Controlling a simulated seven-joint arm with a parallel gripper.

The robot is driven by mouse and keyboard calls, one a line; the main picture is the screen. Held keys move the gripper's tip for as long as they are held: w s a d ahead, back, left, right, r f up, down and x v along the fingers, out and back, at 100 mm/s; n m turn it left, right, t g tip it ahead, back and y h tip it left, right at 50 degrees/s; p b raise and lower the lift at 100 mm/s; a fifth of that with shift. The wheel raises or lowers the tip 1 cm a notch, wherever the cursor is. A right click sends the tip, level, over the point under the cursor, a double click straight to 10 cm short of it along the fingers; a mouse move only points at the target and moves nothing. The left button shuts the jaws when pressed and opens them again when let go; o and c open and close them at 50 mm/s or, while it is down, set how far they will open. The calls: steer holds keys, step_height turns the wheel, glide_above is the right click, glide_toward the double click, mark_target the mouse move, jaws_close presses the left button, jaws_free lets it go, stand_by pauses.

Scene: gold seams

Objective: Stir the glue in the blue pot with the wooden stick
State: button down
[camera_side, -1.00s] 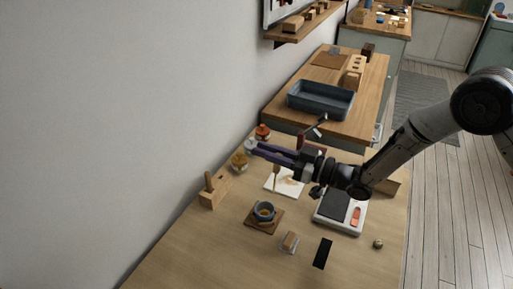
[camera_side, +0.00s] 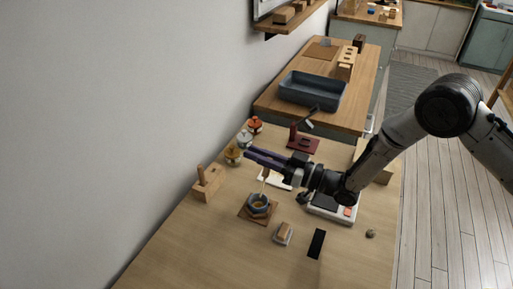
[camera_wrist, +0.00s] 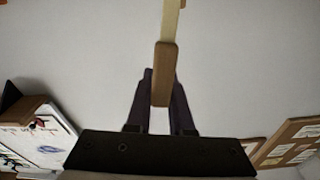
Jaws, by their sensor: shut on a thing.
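My gripper (camera_side: 262,159) has dark purple fingers and is shut on the wooden stick (camera_side: 264,183). In the wrist view, the stick (camera_wrist: 165,75) stands between my gripper's fingers (camera_wrist: 163,85), with a thicker brown part near them and a paler length beyond. In the side view, the stick hangs nearly upright below the fingers. Its lower end meets the mouth of the blue pot (camera_side: 259,210); how deep it reaches is hidden. The pot stands on a brown wooden board (camera_side: 243,212) and shows amber glue inside.
A wooden block holder (camera_side: 208,188) and several small jars (camera_side: 233,155) stand along the wall. A small block on a pale dish (camera_side: 283,234), a black strip (camera_side: 316,244) and a scale-like device (camera_side: 330,211) lie right of the pot.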

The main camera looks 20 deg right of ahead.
steer(key=shift+s+a+f, duration=0.1)
steer(key=shift+a+f, duration=0.1)
steer(key=shift+f, duration=0.75)
steer(key=shift+a+f, duration=0.2)
steer(key=shift+f, duration=0.7)
steer(key=shift+a, duration=0.1)
